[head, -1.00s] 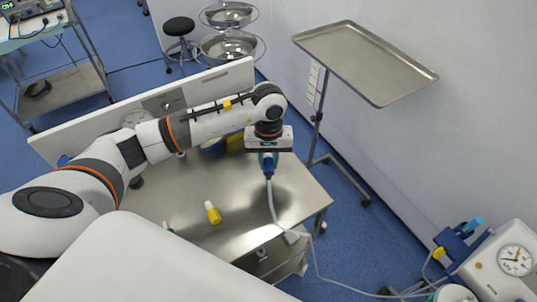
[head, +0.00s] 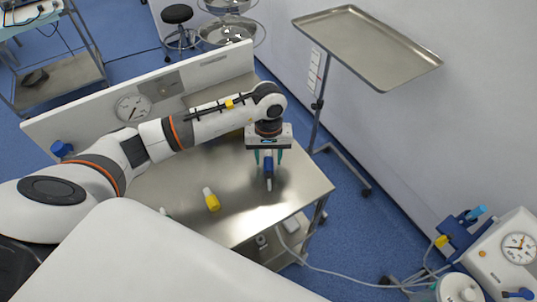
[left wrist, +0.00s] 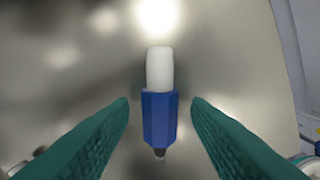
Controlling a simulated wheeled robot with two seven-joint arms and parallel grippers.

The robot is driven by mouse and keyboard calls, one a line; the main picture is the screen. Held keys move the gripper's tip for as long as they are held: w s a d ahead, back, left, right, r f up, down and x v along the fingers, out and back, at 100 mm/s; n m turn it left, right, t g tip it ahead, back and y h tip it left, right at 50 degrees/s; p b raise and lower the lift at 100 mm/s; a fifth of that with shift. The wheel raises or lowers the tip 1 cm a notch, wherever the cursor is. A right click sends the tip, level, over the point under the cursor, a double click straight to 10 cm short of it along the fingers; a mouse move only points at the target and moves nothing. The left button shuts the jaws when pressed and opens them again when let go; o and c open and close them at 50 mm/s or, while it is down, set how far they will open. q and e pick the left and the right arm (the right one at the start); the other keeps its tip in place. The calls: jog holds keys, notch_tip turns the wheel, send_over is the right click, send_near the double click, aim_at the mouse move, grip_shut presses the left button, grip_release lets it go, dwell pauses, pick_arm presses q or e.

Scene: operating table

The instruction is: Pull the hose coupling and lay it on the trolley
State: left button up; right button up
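The hose coupling, a blue body with a white end, lies on the steel trolley top (head: 200,165). It shows in the head view (head: 268,170) and in the left wrist view (left wrist: 159,112). My left gripper (head: 269,156) is right above it, its teal fingers apart on either side with a clear gap to the blue body. It is open and holds nothing. The pale hose (head: 335,270) hangs beside the trolley's right edge and runs to the machine at lower right; no link to the coupling shows. My right gripper is not in view.
A yellow piece with a white end (head: 211,200) lies on the trolley left of the coupling. An empty steel tray on a stand (head: 370,50) is at upper right. The machine with a gauge (head: 505,250) stands at lower right. A white panel (head: 100,118) borders the trolley's back.

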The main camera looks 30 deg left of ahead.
pick_arm(q)
jog(key=shift+o, duration=0.3)
jog(key=shift+r, duration=0.1)
notch_tip(320, 180, up, 12)
jog(key=b, duration=0.2)
jog(key=shift+w+a, duration=0.2)
jog(key=shift+w, duration=0.05)
dwell(0.5)
